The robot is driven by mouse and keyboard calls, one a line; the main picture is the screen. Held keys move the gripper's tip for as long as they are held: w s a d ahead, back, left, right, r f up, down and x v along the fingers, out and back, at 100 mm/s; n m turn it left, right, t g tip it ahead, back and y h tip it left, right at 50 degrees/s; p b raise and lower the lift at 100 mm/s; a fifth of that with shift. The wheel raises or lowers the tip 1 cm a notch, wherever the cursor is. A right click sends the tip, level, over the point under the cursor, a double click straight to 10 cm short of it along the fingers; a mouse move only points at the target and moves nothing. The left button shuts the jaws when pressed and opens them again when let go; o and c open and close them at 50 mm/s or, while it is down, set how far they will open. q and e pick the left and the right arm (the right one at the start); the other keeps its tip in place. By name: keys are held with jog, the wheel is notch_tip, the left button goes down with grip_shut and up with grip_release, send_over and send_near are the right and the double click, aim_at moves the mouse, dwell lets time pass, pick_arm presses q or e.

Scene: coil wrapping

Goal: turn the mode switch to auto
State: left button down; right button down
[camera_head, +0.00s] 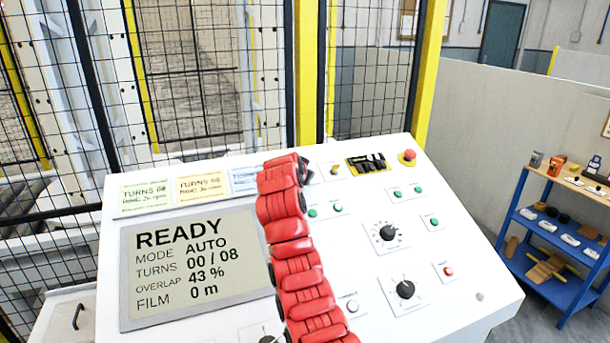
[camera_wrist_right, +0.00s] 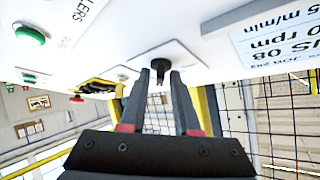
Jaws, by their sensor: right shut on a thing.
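The mode switch (camera_wrist_right: 160,66) is a small black knob on a white plate, seen in the right wrist view. My right gripper (camera_wrist_right: 160,76) has its two dark fingers on either side of the knob and is shut on it. In the head view my red right arm reaches up across the panel and hides the switch. The screen (camera_head: 195,265) on the console reads READY, MODE AUTO, TURNS 00 / 08, OVERLAP 43 %, FILM 0 m. My left gripper is not in view.
The white console (camera_head: 450,260) carries black dials (camera_head: 387,233), green buttons and a red emergency stop (camera_head: 407,157). Label cards (camera_head: 200,187) lie along its top left. A mesh fence with yellow posts (camera_head: 430,70) stands behind. A blue shelf (camera_head: 545,265) stands at the right.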

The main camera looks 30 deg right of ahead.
jog(key=c, duration=0.9)
grip_release()
jog(key=shift+f, duration=0.15)
jog(key=b+v, duration=0.5)
jog(key=v, duration=1.2)
jog(key=shift+s+a, duration=0.15)
jog(key=shift+a, duration=0.1)
